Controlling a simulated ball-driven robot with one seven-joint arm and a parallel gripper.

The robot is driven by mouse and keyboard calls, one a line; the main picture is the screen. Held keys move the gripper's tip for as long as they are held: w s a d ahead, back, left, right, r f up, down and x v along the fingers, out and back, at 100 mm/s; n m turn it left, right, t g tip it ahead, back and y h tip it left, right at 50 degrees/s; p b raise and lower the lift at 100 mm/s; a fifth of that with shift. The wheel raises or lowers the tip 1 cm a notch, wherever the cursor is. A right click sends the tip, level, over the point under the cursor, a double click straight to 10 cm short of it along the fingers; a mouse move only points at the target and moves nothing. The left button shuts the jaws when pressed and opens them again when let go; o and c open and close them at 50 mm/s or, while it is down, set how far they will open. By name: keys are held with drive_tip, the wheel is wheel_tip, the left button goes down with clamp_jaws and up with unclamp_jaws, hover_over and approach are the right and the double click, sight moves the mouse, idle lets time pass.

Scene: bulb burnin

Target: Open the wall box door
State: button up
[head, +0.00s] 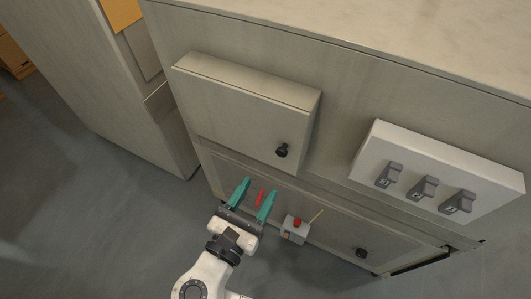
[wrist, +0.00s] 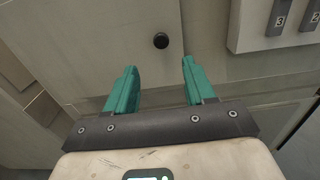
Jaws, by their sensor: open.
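The wall box (head: 243,108) is a beige box on the cabinet front, and its door looks shut. Its black round knob (head: 281,150) is at the door's lower right. In the wrist view the knob (wrist: 161,41) shows beyond the fingertips, between them and near the top. My gripper (head: 256,190) has two teal fingers, open and empty. In the head view it is below and left of the knob, apart from it. In the wrist view the gripper (wrist: 158,72) points toward the door (wrist: 110,30).
A white switch panel (head: 440,165) with 3 dark switches is right of the box. A small grey box with a red button (head: 296,223) is right of my gripper. Another black knob (head: 361,252) is on the cabinet's lower front. Grey floor (head: 90,210) is clear at left.

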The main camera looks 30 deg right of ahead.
sight(280, 154)
drive_tip(key=x, duration=1)
drive_tip(key=shift+s+p, duration=0.1)
drive_tip(key=shift+p, duration=0.3)
drive_tip(key=shift+c, duration=0.2)
clamp_jaws()
